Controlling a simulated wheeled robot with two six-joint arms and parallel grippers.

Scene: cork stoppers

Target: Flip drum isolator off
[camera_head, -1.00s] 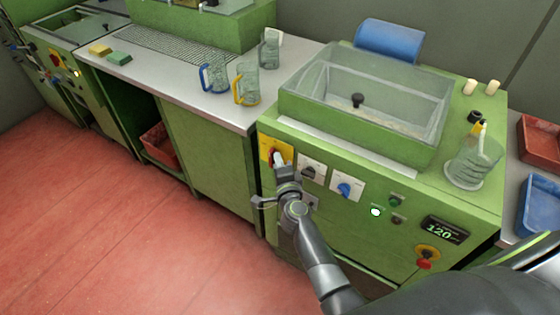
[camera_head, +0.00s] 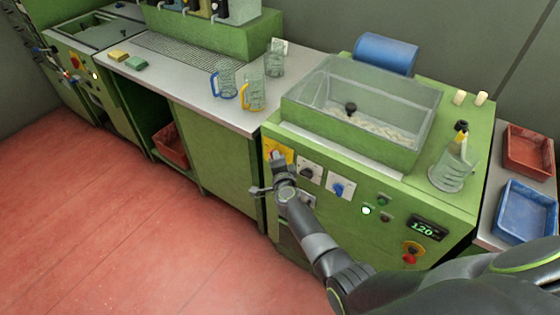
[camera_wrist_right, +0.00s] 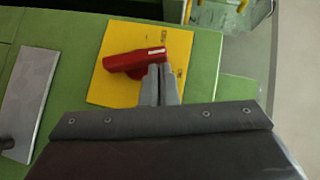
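The drum isolator is a red rotary handle (camera_wrist_right: 132,62) on a yellow plate (camera_wrist_right: 112,86), at the upper left of the green machine's front. In the right wrist view the handle lies nearly crosswise, its white-marked end slightly raised at the right. In the head view the yellow plate (camera_head: 287,148) is partly hidden by my right gripper (camera_head: 277,159). The right gripper's fingers (camera_wrist_right: 161,72) are close together, with their tips at the lower edge of the handle's right part. I cannot tell whether they touch it. My left gripper is out of view.
Right of the isolator are a black switch (camera_head: 308,173), a blue switch (camera_head: 339,189), a lit lamp (camera_head: 366,210), a display reading 120 (camera_head: 425,230) and a red button (camera_head: 409,258). Glass jugs stand on the counter (camera_head: 190,85). The red floor (camera_head: 90,210) is open at left.

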